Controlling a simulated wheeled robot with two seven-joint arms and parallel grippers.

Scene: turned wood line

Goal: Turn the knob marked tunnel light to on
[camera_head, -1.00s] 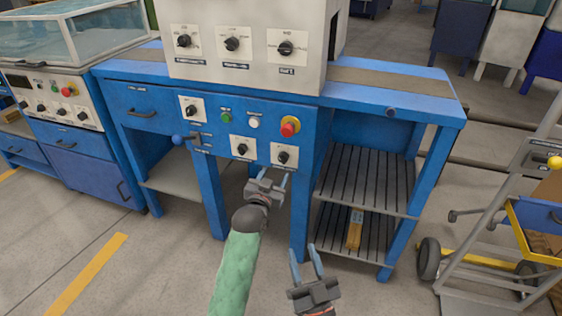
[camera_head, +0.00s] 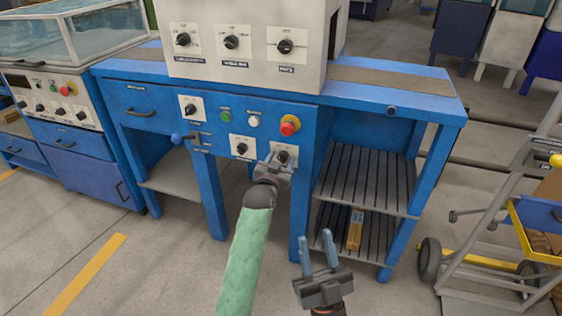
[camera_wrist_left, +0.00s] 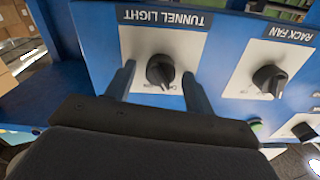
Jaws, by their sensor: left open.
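The tunnel light knob (camera_wrist_left: 160,71) is a black round knob on a white plate, its label upside down in the left wrist view. In the head view the knob (camera_head: 283,156) is at the lower right of the blue front panel, partly hidden by my left gripper (camera_head: 276,164). My left gripper (camera_wrist_left: 158,80) is open, one finger on each side of the knob. Gaps show between fingers and knob in the wrist view. I cannot read the knob's setting. My right gripper (camera_head: 319,258) is open and empty, low in front of the bench.
The rack fan knob (camera_wrist_left: 270,80) is beside it, and shows left of it in the head view (camera_head: 242,148). A red emergency button (camera_head: 289,125) sits just above. A slatted shelf (camera_head: 365,180) and a cart (camera_head: 500,210) are at the right.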

